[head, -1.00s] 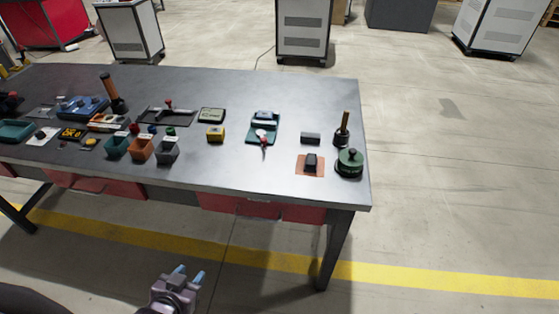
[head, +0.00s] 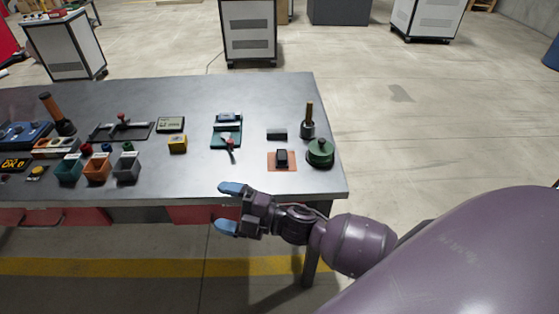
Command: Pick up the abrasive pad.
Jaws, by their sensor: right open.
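A flat reddish-brown square (head: 291,167) lies near the table's right end, with a small black block (head: 282,157) on it. A dark grey rectangular block (head: 277,134) lies just behind it. I cannot tell for sure which of these is the abrasive pad. My right gripper (head: 230,208) is open and empty, its blue fingertips spread apart and pointing left. It shows at the table's front edge, to the left and in front of the reddish-brown square. My left gripper is not in view.
To the right of the square stand a green round lidded pot (head: 320,153) and a wooden-handled tool (head: 308,121). The tabletop (head: 200,180) in front is bare.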

